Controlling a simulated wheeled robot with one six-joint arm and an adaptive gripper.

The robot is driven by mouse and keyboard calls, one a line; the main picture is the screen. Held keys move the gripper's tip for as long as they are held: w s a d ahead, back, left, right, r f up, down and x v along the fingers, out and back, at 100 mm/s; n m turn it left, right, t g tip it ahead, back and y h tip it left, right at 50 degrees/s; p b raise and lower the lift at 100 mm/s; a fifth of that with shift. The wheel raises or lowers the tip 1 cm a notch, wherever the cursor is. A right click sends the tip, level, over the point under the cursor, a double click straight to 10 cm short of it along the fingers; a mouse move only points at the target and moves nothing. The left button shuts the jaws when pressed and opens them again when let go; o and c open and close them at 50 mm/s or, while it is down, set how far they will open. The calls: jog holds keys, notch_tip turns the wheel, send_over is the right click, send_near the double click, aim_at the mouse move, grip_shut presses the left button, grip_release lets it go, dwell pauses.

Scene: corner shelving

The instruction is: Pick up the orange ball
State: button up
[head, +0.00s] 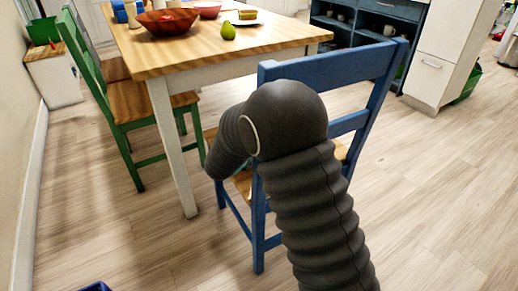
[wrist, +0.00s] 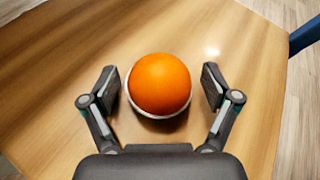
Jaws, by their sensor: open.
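The orange ball (wrist: 160,82) shows in the wrist view, resting on a wooden surface (wrist: 60,70). A thin white rim (wrist: 150,113) shows under the ball's lower edge, like a small dish or ring; most of it is hidden by the ball. My gripper (wrist: 161,90) is open, with one finger at the left and one at the right of the ball. A small gap shows between each finger and the ball. In the head view my dark ribbed arm reaches over the blue chair (head: 345,65). The ball and my fingers are hidden there.
A wooden table (head: 215,48) stands behind the arm, with a red-brown bowl (head: 168,22) and a green fruit (head: 228,32) on it. A green chair (head: 88,70) stands at its left. Open floor (head: 430,180) lies at the right.

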jog(key=c, duration=1.2)
jog(key=shift+r, duration=0.15)
jog(key=shift+c, duration=0.2)
